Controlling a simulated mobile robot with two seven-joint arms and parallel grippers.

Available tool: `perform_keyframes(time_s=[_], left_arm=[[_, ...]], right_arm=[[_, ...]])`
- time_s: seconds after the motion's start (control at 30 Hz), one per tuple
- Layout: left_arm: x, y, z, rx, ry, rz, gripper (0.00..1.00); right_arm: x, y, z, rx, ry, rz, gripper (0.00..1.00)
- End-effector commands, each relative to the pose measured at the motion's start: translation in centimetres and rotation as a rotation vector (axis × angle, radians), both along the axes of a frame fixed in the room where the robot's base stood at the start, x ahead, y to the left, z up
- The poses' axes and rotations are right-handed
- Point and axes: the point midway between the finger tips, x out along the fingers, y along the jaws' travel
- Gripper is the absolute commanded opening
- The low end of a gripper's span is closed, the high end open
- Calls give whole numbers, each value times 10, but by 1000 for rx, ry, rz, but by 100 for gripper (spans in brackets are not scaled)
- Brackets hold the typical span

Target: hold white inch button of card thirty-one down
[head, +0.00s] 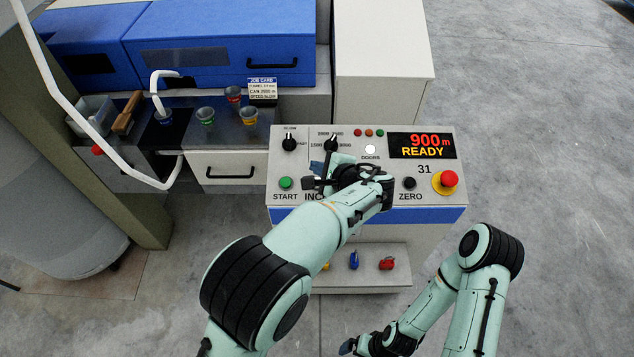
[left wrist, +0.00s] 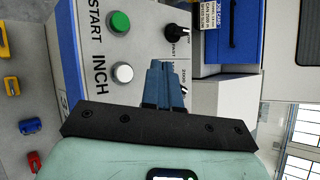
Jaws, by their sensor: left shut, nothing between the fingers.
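Card thirty-one's control panel (head: 438,204) carries the number 31 and a display reading 900 m READY. In the left wrist view the white INCH button (left wrist: 122,72) sits below the green START button (left wrist: 119,22), which also shows in the head view (head: 285,183). In the head view the INCH button is hidden behind my left gripper (head: 312,184), and its label is partly covered. My left gripper's blue fingers (left wrist: 158,68) are shut and empty, beside the white button with a visible gap in the picture. My right gripper (head: 347,346) is low at the bottom edge; its fingers are unclear.
The panel also holds a black ZERO button (head: 409,183), a red emergency stop (head: 446,180), a black knob (head: 289,144) and a white DOORS button (head: 370,149). A shelf below bears blue (head: 353,260) and red (head: 386,263) items. Floor to the right is clear.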

Motion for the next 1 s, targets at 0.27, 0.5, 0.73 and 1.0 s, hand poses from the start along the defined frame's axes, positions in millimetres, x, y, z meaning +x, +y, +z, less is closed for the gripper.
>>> perform_keyframes(time_s=[0.27,0.5,0.73,1.0], left_arm=[[10,0,-43,1,2,1,0],[15,0,-61,1,0,1,0],[16,0,-64,0,0,0,0],[16,0,-64,0,0,0,0]], right_arm=[[-12,0,-23,0,13,0,100],[-16,0,-33,0,18,0,100],[-16,0,-34,0,18,0,100],[-16,0,-33,0,18,0,100]])
